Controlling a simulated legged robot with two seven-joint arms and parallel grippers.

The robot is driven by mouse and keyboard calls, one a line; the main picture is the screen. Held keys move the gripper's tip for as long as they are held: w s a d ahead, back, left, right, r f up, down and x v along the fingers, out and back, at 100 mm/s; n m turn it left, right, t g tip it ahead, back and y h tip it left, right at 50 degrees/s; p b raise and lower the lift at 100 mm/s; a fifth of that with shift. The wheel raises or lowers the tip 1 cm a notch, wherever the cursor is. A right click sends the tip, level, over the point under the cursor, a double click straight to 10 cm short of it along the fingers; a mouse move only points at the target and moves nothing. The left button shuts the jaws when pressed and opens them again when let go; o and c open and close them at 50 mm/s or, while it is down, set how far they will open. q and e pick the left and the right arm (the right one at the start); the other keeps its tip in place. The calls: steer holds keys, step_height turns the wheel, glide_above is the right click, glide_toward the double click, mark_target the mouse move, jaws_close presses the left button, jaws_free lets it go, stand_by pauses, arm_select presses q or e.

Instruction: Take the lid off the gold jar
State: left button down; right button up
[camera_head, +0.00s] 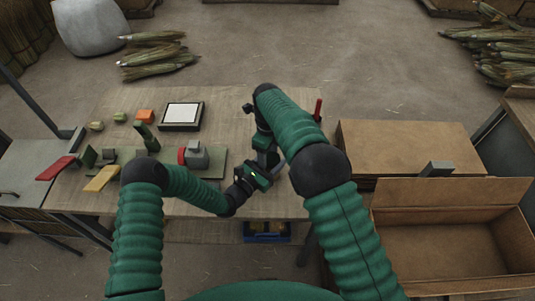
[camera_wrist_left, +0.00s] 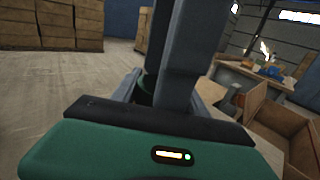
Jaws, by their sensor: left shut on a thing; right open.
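I cannot make out the gold jar or its lid in either view; the arms and grippers cover the table's right part. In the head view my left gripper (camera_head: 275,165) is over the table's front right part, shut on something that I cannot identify. In the left wrist view its grey fingers (camera_wrist_left: 165,85) stand close together and hide most of what is between them. My right gripper (camera_head: 265,143) points down just behind the left one, very near it, and is open. Its fingertips are mostly hidden.
The wooden table (camera_head: 225,118) holds a framed white pad (camera_head: 182,114), an orange block (camera_head: 145,116), a grey-and-red device (camera_head: 195,154) and a red upright thing (camera_head: 318,108). A blue bin (camera_head: 267,232) is below the front edge. An open cardboard box (camera_head: 440,250) stands at right.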

arm_select(q)
steer(key=shift+w+d+f, duration=0.2)
steer(key=shift+w, duration=0.05)
arm_select(e)
steer(key=shift+w+a+r, duration=0.15)
steer(key=shift+w+r, duration=0.05)
steer(key=shift+r, duration=0.4)
steer(key=shift+w+a+r, duration=0.15)
steer(key=shift+r, duration=0.4)
arm_select(q)
steer(key=shift+s+r, duration=0.1)
steer(key=shift+s, duration=0.1)
arm_select(e)
steer(key=r+m, duration=0.1)
steer(key=d+r+m, duration=0.1)
steer(key=r+m, duration=0.1)
steer(key=shift+w+d+r, duration=0.2)
steer(key=shift+d+r, duration=0.2)
steer(key=shift+d+f, duration=0.15)
arm_select(q)
steer(key=shift+a, duration=0.2)
arm_select(e)
step_height(320, 180, down, 7)
steer(key=shift+f, duration=0.2)
